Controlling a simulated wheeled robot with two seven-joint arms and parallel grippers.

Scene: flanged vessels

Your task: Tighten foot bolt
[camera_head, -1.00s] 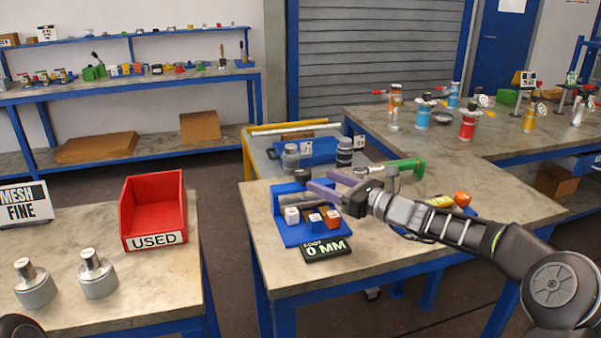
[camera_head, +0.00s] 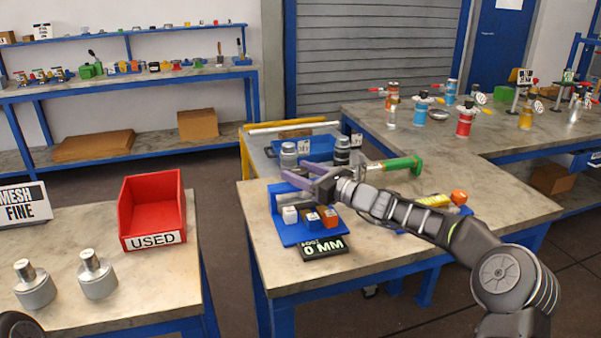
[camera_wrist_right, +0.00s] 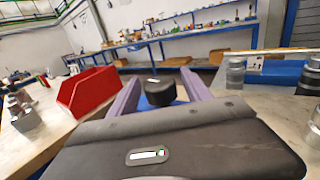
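The blue fixture (camera_head: 291,234) stands on the middle table, with white (camera_head: 290,215), blue (camera_head: 312,221) and orange (camera_head: 329,216) blocks along its front. A display reading 0 MM (camera_head: 323,248) lies before it. I cannot pick out a foot bolt for certain. My right gripper (camera_head: 290,180) reaches over the fixture's back from the right, its purple fingers spread. In the right wrist view, a dark round knob (camera_wrist_right: 160,92) sits between the fingers (camera_wrist_right: 160,85), with gaps seeming to show at both sides. The gripper partly hides the fixture. My left gripper is not in view.
Grey flanged vessels (camera_head: 289,156) stand behind the fixture. A green-handled tool (camera_head: 403,164) and an orange-topped item (camera_head: 459,197) lie to the right. A red USED bin (camera_head: 152,210) and two metal weights (camera_head: 97,275) are on the left table. A floor gap separates the tables.

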